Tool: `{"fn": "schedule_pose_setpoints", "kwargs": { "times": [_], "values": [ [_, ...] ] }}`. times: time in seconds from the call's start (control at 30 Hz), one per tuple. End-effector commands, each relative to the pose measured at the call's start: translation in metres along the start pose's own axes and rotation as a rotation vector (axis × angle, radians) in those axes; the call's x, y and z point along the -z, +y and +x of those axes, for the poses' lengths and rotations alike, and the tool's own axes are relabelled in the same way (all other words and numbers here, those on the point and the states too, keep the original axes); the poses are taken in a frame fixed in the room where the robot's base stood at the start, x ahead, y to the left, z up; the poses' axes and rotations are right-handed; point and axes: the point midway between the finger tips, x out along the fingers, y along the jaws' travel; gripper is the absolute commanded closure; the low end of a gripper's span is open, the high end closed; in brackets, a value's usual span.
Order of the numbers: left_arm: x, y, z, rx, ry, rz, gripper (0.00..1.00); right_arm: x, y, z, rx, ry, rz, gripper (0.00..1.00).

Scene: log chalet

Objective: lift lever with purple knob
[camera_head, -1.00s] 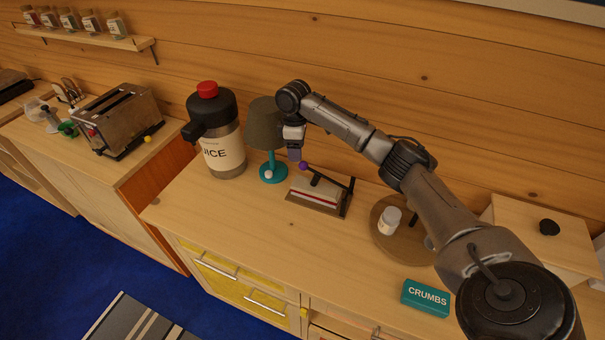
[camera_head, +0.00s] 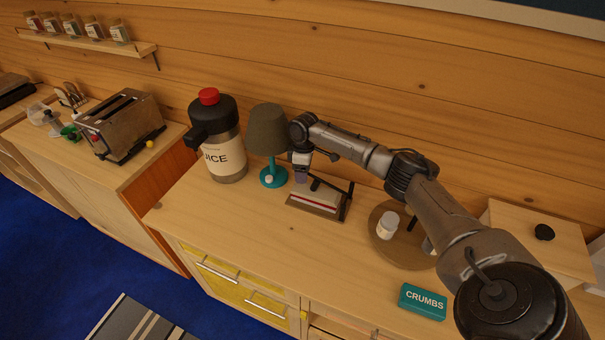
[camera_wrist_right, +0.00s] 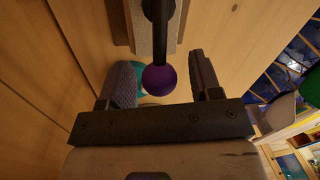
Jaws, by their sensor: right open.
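The purple knob (camera_wrist_right: 159,80) sits at the end of a dark lever (camera_wrist_right: 158,22) in the right wrist view. It lies between the two fingers of my right gripper (camera_wrist_right: 162,82), with a gap showing on the finger sides, so the gripper is open around it. In the head view my right gripper (camera_head: 301,178) reaches down at the left end of the lever device (camera_head: 318,200), a low base with a red and white stripe and a dark arm. The gripper hides the knob there. My left gripper is not in view.
A teal lamp (camera_head: 268,135) stands close to the left of my right gripper, beside a juice dispenser (camera_head: 222,160). A white jar (camera_head: 387,226) stands on a round board (camera_head: 408,258) to the right. A teal CRUMBS box (camera_head: 423,301) is at the front. The front middle counter is clear.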

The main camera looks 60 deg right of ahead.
Motion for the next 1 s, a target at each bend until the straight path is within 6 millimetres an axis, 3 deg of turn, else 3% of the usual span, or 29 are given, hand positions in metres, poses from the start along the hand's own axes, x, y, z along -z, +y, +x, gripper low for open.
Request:
{"fn": "schedule_pose_setpoints", "kwargs": {
  "times": [0.23, 0.6, 1.0],
  "values": [
    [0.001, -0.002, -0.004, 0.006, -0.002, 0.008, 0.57, 0.0, 0.0, 0.017, -0.001, 0.0, 0.0, 0.42],
    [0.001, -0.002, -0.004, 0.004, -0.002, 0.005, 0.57, 0.0, 0.0, 0.02, -0.001, 0.0, -0.001, 0.43],
    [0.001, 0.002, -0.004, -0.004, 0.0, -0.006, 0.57, 0.0, 0.0, 0.019, -0.001, 0.0, -0.001, 0.81]
  ]
}}
